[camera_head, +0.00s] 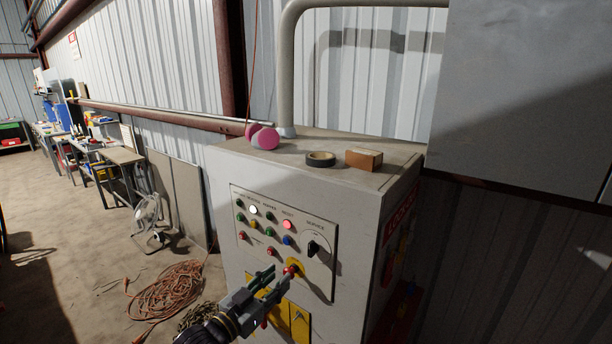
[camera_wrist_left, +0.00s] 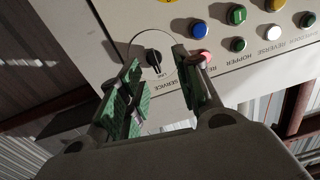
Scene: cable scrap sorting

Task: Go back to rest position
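My left gripper (camera_head: 279,274) is in front of the lower part of the control panel (camera_head: 240,208), close to a red button on a yellow base (camera_head: 294,267). I cannot tell whether it touches the button. In the left wrist view my left gripper (camera_wrist_left: 158,60) has its two green-padded fingers apart, with nothing seen between them. That view shows the panel upside down, with the black SERVICE knob (camera_wrist_left: 153,58) beyond the fingers and a lit red button (camera_wrist_left: 201,57) by the right finger. My right gripper is in neither view.
The panel is on a grey cabinet (camera_head: 228,163). On its top are a roll of dark tape (camera_head: 320,159), a brown box (camera_head: 364,159) and pink earmuffs (camera_head: 264,138). An orange cable coil (camera_head: 168,290) lies on the floor left of the cabinet. Workbenches stand farther left.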

